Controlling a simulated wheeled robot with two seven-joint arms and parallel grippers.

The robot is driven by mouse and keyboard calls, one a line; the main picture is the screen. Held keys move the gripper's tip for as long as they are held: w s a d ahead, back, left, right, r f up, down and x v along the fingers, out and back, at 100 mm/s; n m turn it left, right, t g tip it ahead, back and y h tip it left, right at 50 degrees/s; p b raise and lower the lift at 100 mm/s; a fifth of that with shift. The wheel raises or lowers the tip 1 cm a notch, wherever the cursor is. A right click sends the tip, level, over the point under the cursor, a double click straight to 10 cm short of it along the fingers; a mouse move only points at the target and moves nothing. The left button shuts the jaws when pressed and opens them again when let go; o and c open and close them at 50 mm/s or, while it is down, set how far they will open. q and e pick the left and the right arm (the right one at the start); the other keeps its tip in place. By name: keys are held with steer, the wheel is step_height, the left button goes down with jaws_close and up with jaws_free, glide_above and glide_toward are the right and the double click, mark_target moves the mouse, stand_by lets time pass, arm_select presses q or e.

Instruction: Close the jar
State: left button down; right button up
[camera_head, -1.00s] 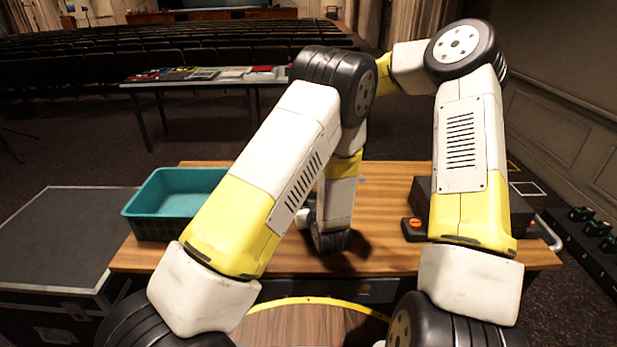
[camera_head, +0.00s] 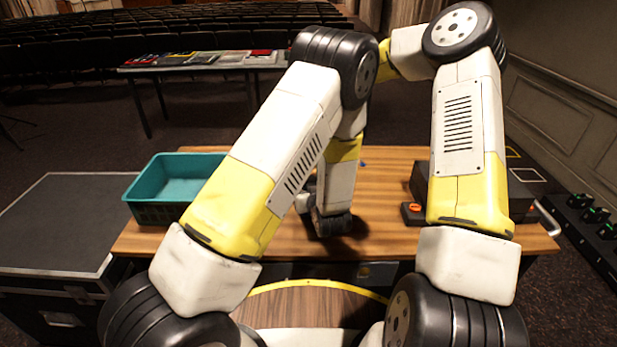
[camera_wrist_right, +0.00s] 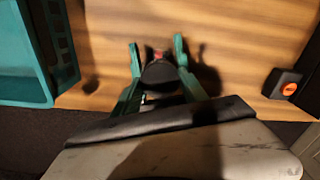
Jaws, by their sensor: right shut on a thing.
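My right gripper (camera_wrist_right: 157,48) shows in the right wrist view with two green fingers. It is shut on a dark rounded thing (camera_wrist_right: 160,73) low between the fingers, over the wooden desk. A small reddish part (camera_wrist_right: 158,55) shows at its far end. I cannot tell whether the dark thing is the jar, its lid or something else. In the head view my arm links cover the middle of the desk, and neither gripper's fingers can be made out. No jar can be clearly made out in either view.
A teal bin (camera_head: 143,214) stands at the desk's left end; it also shows in the right wrist view (camera_wrist_right: 55,40). A black box with an orange button (camera_head: 412,210) stands at the right.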

steer(key=m, duration=0.8)
steer(key=shift+m, duration=0.3)
steer(key=o, duration=1.5)
steer(key=shift+o, duration=0.2)
steer(key=shift+r, duration=2.25)
